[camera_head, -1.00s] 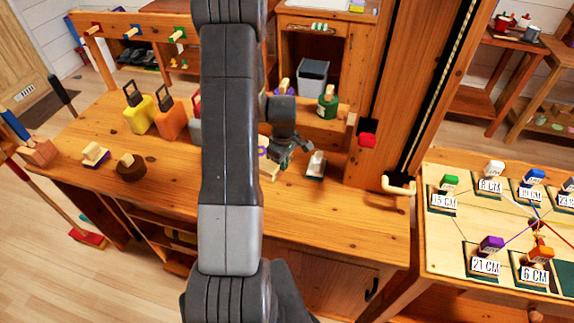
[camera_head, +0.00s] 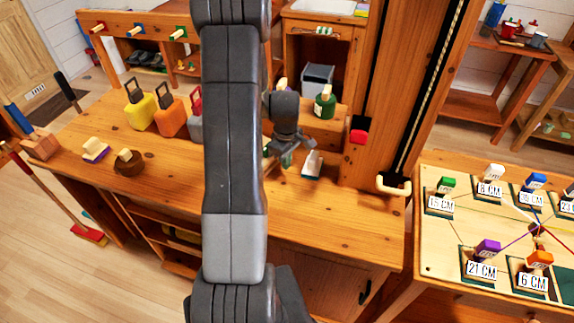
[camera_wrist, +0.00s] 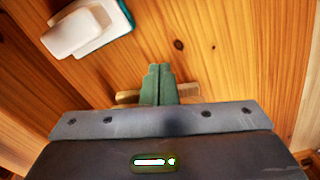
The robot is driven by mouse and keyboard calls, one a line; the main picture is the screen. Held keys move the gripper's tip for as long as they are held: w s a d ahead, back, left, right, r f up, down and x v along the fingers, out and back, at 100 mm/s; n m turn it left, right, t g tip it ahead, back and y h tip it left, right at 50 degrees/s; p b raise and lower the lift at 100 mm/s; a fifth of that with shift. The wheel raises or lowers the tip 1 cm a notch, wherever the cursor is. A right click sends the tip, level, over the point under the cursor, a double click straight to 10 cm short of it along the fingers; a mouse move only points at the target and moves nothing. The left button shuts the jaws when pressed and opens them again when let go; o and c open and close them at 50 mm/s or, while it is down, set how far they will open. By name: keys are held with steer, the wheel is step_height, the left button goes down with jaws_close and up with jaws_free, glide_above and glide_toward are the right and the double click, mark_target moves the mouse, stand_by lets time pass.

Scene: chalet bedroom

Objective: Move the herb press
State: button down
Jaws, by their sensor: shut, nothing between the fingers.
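I cannot tell for sure which object is the herb press. My gripper (camera_head: 287,160) is shut and empty, pointing down above the wooden bench (camera_head: 330,215). Its green fingertips (camera_wrist: 160,85) meet in the wrist view. A light wooden piece (camera_wrist: 187,90) shows on both sides behind them; whether they touch it cannot be told. A white block on a teal-edged base (camera_head: 312,163) lies just right of the gripper; it shows at upper left in the wrist view (camera_wrist: 85,28). A brown round piece with a wooden knob (camera_head: 128,163) stands at the bench's left.
A purple-edged white block (camera_head: 95,150) sits at far left. Yellow (camera_head: 141,112) and orange (camera_head: 171,118) handled blocks stand at the back. A green bottle (camera_head: 325,102) is on a raised shelf behind the gripper. A wooden post (camera_head: 375,90) rises at right. The front bench is clear.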

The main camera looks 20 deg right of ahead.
step_height(320, 180, up, 8)
steer(key=b, duration=0.1)
steer(key=shift+w+a+r, duration=0.15)
steer(key=shift+a+r, duration=0.05)
steer(key=shift+a, duration=0.05)
steer(key=shift+f, duration=0.15)
